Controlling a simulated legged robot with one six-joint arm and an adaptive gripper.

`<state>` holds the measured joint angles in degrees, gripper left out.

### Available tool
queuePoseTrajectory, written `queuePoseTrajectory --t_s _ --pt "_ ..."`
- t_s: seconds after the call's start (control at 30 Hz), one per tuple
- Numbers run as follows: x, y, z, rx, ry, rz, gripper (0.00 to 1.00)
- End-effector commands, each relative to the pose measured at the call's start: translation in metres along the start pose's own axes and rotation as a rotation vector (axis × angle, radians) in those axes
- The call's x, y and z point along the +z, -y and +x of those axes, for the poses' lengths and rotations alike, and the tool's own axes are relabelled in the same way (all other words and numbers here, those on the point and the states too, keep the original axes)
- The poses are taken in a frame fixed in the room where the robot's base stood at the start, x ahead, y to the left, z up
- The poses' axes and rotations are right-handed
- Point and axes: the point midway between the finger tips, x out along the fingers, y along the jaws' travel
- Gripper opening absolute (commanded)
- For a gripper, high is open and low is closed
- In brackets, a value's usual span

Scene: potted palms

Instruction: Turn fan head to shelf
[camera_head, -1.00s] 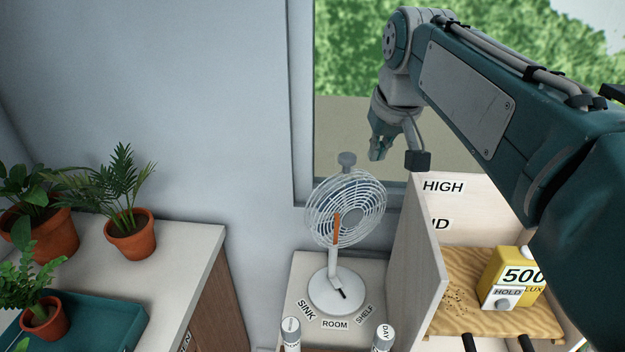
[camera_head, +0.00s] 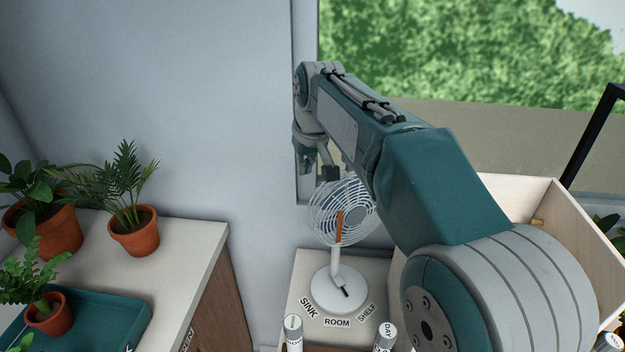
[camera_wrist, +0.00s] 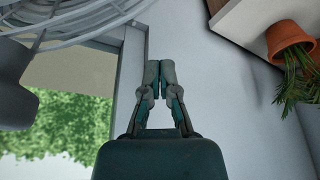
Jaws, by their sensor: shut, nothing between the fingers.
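The white fan (camera_head: 340,215) stands on a pale stand, its round wire cage tilted upward. An orange strip marks the cage front. A dark pointer on the fan's base lies between the ROOM label (camera_head: 337,322) and the SHELF label (camera_head: 367,312); the SINK label (camera_head: 308,307) is at the left. My gripper (camera_head: 305,168) is at the upper left of the cage, fingers together and empty. In the wrist view my gripper (camera_wrist: 160,66) points toward the wall, and part of the fan cage (camera_wrist: 75,20) shows at the upper left. The knob on the cage top is hidden in the head view.
A pale wooden shelf unit (camera_head: 520,185) stands at the right, mostly behind my arm. A counter (camera_head: 185,250) at the left holds potted plants, including a palm (camera_head: 133,232), and a teal tray (camera_head: 100,310). Two grey-white cylinders (camera_head: 293,335) (camera_head: 384,337) stand before the fan.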

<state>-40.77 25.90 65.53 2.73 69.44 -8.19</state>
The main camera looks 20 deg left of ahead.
Motion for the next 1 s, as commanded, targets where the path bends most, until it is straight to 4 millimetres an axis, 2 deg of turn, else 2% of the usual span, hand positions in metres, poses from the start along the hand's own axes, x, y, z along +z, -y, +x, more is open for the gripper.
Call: queuePoseTrajectory --t_s 0.07,0.13,0.4,0.83,1.0 --pt "0.001 0.000 0.016 -0.001 0.003 0.000 0.00" --pt "0.010 0.000 0.008 0.000 -0.001 0.000 0.00" --pt "0.035 -0.001 0.000 0.000 -0.002 0.000 0.00" --pt "0.038 0.000 0.000 -0.001 0.000 -0.002 0.00" --pt "0.043 0.001 -0.003 -0.023 0.000 -0.064 0.00"
